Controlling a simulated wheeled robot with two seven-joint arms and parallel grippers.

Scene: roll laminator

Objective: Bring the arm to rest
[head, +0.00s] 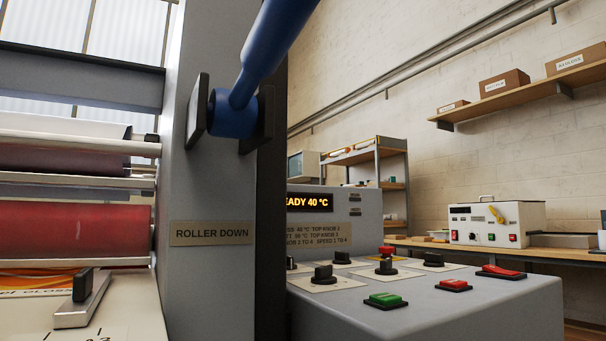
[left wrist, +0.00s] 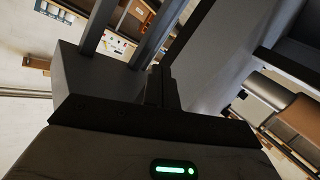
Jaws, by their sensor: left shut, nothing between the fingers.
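My left gripper (left wrist: 162,85) shows in the left wrist view, its dark fingers together and empty. The grey laminator side frame and rollers appear around and behind it there, tilted; I cannot tell the exact gap to them. Neither gripper shows in the head view, and my right gripper is in no view. In the head view, the laminator's blue lever (head: 262,60) rises up and to the right from its pivot on the grey side frame (head: 208,290). A "ROLLER DOWN" label (head: 212,233) sits below the pivot.
The control box right of the frame has a lit display (head: 309,202), several black knobs, a green button (head: 385,300) and red switches. Behind are a bench with a white instrument (head: 492,223), a rack and a wall shelf with boxes.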

